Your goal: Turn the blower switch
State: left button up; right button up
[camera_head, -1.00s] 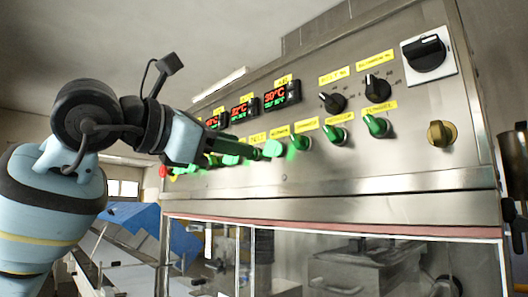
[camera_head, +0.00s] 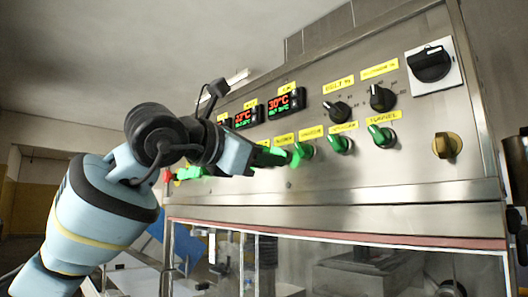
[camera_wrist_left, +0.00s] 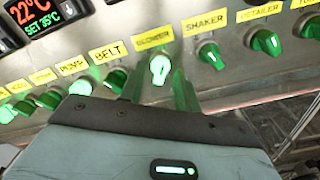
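The blower switch (camera_wrist_left: 158,68) is a lit green knob under the yellow BLOWER label (camera_wrist_left: 153,41) on the steel control panel. In the left wrist view its pointer ridge stands roughly upright. My left gripper (camera_wrist_left: 159,90) is open, with one dark green finger on each side of the knob. I cannot tell whether either finger touches it. In the head view my left gripper (camera_head: 272,158) is at the row of green knobs and hides most of the blower switch. My right gripper is not in view.
The shaker knob (camera_wrist_left: 210,55) sits close right of my fingers, with the detailer knob (camera_wrist_left: 265,42) beyond. The belt knob (camera_wrist_left: 114,80) is close on the left. Temperature displays (camera_head: 286,103) and black dials (camera_head: 337,111) are above. A clear-windowed enclosure is below.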

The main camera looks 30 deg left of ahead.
pick_arm(q)
jog(key=shift+w, duration=0.1)
grip_shut()
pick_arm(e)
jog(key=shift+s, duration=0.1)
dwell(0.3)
pick_arm(q)
jog(key=shift+r+n+p, duration=0.15)
jog(key=shift+n+p, duration=1.4)
jog(key=shift+n, duration=4.35)
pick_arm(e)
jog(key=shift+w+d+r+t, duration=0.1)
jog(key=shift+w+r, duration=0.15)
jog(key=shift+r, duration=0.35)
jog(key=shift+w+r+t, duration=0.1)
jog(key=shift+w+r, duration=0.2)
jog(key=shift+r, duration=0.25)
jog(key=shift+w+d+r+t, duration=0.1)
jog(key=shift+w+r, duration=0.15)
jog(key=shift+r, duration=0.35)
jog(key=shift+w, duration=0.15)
pick_arm(q)
grip_release()
jog(key=shift+d, duration=0.1)
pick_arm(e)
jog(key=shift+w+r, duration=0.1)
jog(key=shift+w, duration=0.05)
